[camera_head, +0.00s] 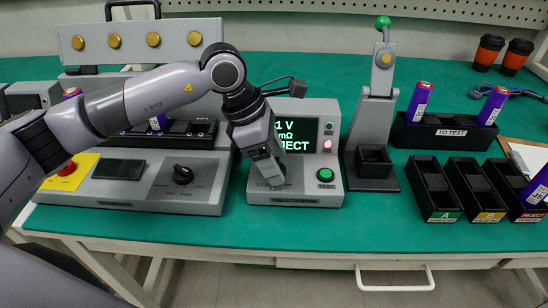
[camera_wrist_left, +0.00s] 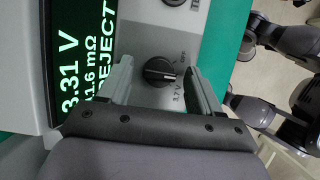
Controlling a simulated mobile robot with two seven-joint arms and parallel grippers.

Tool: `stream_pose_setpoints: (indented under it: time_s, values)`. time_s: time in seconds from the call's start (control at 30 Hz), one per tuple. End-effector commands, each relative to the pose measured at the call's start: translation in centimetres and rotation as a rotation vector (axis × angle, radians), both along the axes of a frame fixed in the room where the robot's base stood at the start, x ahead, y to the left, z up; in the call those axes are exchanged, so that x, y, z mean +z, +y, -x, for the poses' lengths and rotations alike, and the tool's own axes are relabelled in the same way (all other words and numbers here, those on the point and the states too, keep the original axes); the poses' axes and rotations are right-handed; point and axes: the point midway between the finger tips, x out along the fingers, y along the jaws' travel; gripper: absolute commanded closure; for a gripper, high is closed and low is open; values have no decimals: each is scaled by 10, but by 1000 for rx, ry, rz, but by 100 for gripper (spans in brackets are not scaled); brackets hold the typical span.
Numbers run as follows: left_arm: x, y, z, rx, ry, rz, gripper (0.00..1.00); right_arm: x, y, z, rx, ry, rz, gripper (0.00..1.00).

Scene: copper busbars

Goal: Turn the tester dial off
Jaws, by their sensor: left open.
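The cell tester (camera_head: 330,110) stands on the green table, its lit screen (camera_head: 292,136) ending in REJECT. In the left wrist view the screen (camera_wrist_left: 85,60) reads 3.31 V. My left gripper (camera_head: 268,178) points down at the tester's lower left and hides most of the dial in the head view. Its fingers (camera_wrist_left: 158,88) are open, one on each side of the knob; contact cannot be told.
A green TEST button (camera_head: 326,174) and a lit red lamp (camera_head: 327,144) are right of the screen. A grey console with a black knob (camera_head: 183,174) stands left. A press with a green-ball lever (camera_head: 383,22) and black bins (camera_head: 435,190) stand right.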

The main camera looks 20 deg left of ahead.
Motion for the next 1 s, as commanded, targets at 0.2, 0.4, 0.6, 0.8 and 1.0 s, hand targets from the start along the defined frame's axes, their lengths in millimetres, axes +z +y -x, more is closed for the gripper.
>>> stream_pose_setpoints:
  time_s: [0.2,0.4,0.6,0.8,1.0]
  values:
    - [-1,-1,0,0,-1,1,36,0,0,0,0,-1,0,57]
    - [-1,0,0,0,-1,1,91,0,0,0,-1,-1,0,57]
    - [-1,-1,0,6,-1,1,92,-1,0,0,-1,-1,0,57]
    - [-2,-1,0,59,-3,0,92,-6,0,0,-2,-1,-1,57]
    - [-3,-1,1,186,-4,2,92,-15,0,0,-3,0,-2,57]
